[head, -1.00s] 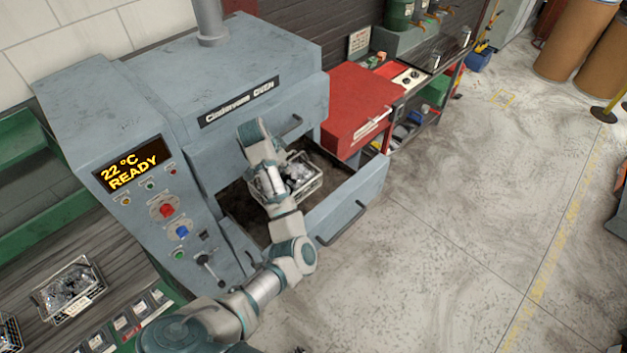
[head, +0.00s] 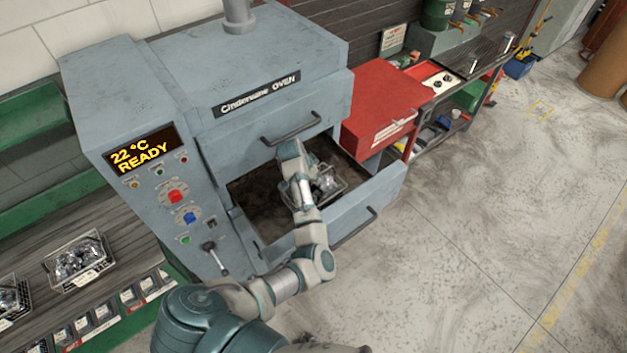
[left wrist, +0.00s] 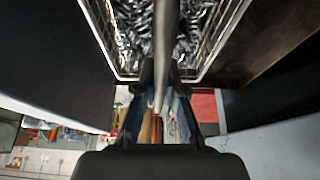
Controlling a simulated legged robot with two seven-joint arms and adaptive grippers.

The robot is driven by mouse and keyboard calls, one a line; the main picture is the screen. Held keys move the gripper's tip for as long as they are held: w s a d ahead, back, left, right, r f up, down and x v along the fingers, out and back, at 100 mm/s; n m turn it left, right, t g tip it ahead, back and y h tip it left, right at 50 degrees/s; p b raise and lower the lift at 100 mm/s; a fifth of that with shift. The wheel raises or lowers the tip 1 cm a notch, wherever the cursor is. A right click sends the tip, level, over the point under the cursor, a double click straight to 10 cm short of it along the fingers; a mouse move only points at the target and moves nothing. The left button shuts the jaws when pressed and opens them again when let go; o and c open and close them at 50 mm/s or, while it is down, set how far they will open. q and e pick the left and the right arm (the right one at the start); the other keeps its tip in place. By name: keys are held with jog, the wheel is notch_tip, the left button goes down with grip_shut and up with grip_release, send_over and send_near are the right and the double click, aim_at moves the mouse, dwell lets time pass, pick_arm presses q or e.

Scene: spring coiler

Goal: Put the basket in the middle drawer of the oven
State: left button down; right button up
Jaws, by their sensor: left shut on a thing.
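A wire basket (head: 326,186) full of shiny metal parts is in the open drawer (head: 378,205) of the grey oven (head: 270,60), toward its right side. My left arm partly hides it in the head view. In the left wrist view the basket (left wrist: 213,38) is close below the fingers. My left gripper (left wrist: 161,92) is shut on the basket's handle, a grey bar between the fingertips. I cannot tell whether the basket rests on the drawer floor. The oven front above the drawer is closed, with its own handle (head: 291,128). My right gripper is out of view.
A shelf (head: 30,265) at the left carries other wire baskets of parts (head: 78,260). The oven's control panel (head: 165,190) has knobs and a lever. A red cabinet (head: 385,105) stands right of the oven. The floor at right is clear.

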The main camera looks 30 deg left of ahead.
pick_arm(q)
jog(key=shift+d+f, duration=0.25)
jog(key=shift+f, duration=0.5)
jog(key=shift+a, duration=0.15)
jog(key=c, duration=1.3)
grip_release()
jog(key=shift+a+f, duration=0.2)
jog(key=shift+a, duration=0.05)
jog(key=shift+o, duration=0.2)
jog(key=shift+a, duration=0.15)
jog(key=shift+s+r, duration=0.1)
jog(key=shift+r, duration=0.1)
jog(key=v, duration=1.1)
jog(key=shift+d+b, duration=0.25)
jog(key=shift+b, duration=0.1)
jog(key=shift+s+a+r, duration=0.15)
jog(key=shift+a+r, duration=0.05)
jog(key=shift+r, duration=0.1)
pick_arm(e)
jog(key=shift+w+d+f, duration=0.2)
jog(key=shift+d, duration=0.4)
pick_arm(q)
jog(key=shift+d, duration=0.2)
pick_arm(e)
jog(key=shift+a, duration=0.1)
